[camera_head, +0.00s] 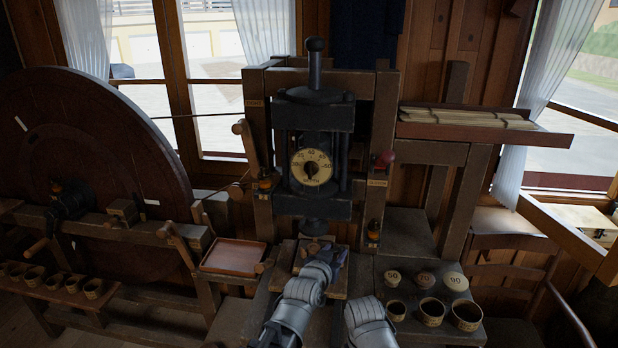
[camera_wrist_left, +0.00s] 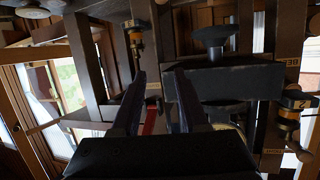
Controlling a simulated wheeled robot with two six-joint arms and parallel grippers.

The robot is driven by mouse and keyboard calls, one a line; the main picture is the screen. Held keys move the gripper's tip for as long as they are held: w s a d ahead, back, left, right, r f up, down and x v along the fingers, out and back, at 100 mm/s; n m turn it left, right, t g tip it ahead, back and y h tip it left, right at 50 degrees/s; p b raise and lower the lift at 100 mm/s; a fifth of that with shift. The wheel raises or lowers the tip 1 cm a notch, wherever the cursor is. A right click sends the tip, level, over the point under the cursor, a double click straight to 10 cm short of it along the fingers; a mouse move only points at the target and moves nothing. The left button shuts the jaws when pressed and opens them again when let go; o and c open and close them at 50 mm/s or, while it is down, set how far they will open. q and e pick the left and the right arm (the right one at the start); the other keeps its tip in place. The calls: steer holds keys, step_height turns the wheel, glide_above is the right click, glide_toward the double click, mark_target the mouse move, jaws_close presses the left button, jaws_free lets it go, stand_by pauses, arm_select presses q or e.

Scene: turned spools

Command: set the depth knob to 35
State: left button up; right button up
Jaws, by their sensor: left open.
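The depth knob (camera_head: 311,168) is a round, pale yellow dial with dark numbers and a dark centre on the front of the black press head (camera_head: 313,118). Its exact setting is too small to read for certain. My left gripper (camera_head: 334,256) is below the dial, in front of the press base, and apart from the dial. In the left wrist view its two dark fingers (camera_wrist_left: 160,95) are spread with nothing between them; a pale edge of the dial shows partly hidden behind them. Only a grey part of my right arm shows; its gripper is out of view.
A red-knobbed lever (camera_head: 385,159) is right of the dial. A large dark wheel (camera_head: 95,140) stands at left, and a reddish tray (camera_head: 233,256) sits left of the press. Numbered round pieces (camera_head: 424,280) and cups (camera_head: 431,312) stand at right on a step.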

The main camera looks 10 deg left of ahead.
arm_select(q)
steer(key=w+a+r+n+t+y, duration=0.15)
steer(key=a+r+t, duration=0.25)
steer(key=r, duration=0.4)
steer(key=n+t+y, duration=0.2)
steer(key=t, duration=0.2)
glide_toward(310, 172)
steer(key=shift+p+x, duration=1.5)
steer(key=shift+x, duration=2.85)
jaws_close()
